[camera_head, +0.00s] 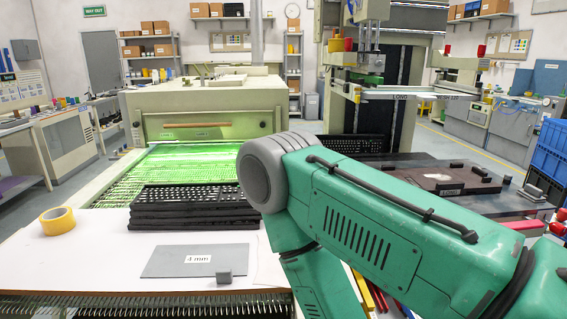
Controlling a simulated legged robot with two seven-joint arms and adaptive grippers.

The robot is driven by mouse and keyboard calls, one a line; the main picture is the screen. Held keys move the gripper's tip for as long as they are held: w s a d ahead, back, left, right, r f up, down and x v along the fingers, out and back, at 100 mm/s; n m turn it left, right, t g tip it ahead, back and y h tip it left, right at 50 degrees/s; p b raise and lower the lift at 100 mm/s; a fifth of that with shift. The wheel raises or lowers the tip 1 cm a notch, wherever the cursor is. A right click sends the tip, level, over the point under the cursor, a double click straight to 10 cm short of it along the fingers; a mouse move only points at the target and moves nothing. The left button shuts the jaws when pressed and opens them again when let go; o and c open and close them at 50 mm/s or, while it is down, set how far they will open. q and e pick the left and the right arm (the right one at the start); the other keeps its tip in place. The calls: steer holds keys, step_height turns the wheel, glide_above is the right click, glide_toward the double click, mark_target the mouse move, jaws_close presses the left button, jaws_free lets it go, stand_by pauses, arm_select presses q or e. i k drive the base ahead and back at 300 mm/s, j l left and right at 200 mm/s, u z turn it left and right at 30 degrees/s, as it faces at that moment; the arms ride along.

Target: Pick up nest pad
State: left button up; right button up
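A flat grey sheet labelled "4 mm" (185,262) lies on the white table top (105,252) at the front left. It looks like the nest pad, but I cannot be sure. A small grey cube (224,277) sits at its front right edge. My green arm comes in from the right and fills the lower right, its elbow right of the sheet and apart from it in the picture. Neither of my grippers is in view.
A stack of black keyboard frames (190,216) stands behind the sheet, and a yellow tape roll (58,220) lies to its left. A green-lit conveyor machine (205,115) is behind. At right, a brown fixture plate (450,178) lies on a dark table. Blue crates (552,150) stand far right.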

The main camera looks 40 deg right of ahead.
mark_target(530, 193)
steer(key=z, duration=2.75)
